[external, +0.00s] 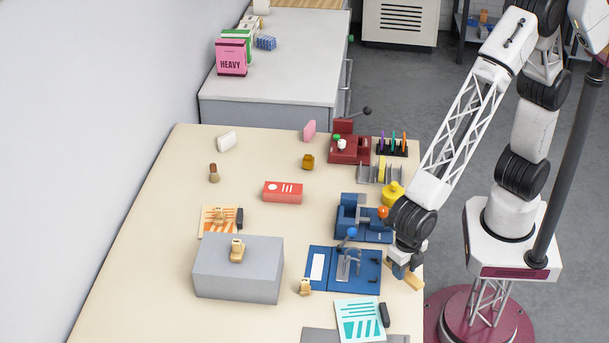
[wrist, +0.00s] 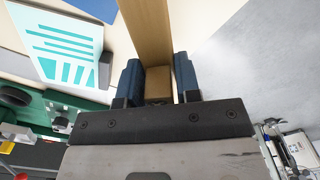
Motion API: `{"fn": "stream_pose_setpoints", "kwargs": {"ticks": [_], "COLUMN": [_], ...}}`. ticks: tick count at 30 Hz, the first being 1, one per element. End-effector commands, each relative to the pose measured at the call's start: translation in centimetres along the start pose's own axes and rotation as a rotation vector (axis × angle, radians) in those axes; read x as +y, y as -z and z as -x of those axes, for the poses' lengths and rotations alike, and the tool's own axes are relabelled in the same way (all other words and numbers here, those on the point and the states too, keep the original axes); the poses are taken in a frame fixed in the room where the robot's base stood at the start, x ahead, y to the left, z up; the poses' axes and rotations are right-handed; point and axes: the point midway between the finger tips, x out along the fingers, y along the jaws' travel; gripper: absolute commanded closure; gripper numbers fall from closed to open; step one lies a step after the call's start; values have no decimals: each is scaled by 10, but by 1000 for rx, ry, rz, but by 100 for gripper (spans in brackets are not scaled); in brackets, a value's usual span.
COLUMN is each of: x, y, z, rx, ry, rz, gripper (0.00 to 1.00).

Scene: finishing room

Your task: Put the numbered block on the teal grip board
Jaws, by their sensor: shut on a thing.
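My gripper (external: 404,271) is at the table's right edge, shut on a long tan wooden block (external: 414,282). In the wrist view the block (wrist: 148,28) runs out between the two blue fingers (wrist: 158,82). No number can be read on it. The teal grip board (external: 351,329), a white sheet with teal stripes and a dark piece on its right side, lies at the front of the table, left of and nearer the camera than my gripper. In the wrist view the board (wrist: 45,25) is at the upper left, apart from the held block.
A blue fixture (external: 318,286) with a lever stands just behind the teal board, another blue machine (external: 350,205) behind that. The left table is mostly clear.

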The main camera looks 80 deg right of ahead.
Motion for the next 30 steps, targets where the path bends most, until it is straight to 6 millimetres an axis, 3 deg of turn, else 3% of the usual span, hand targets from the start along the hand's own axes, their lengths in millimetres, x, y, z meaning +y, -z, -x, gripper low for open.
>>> {"fn": "stream_pose_setpoints", "kwargs": {"ticks": [17,23,30], "x": [-3,13,44], "y": [4,5,7], "z": [-2,-3,-7], "rx": [0,0,0], "ry": [0,0,0], "rz": [16,16,16], "gripper": [100,100,100]}}
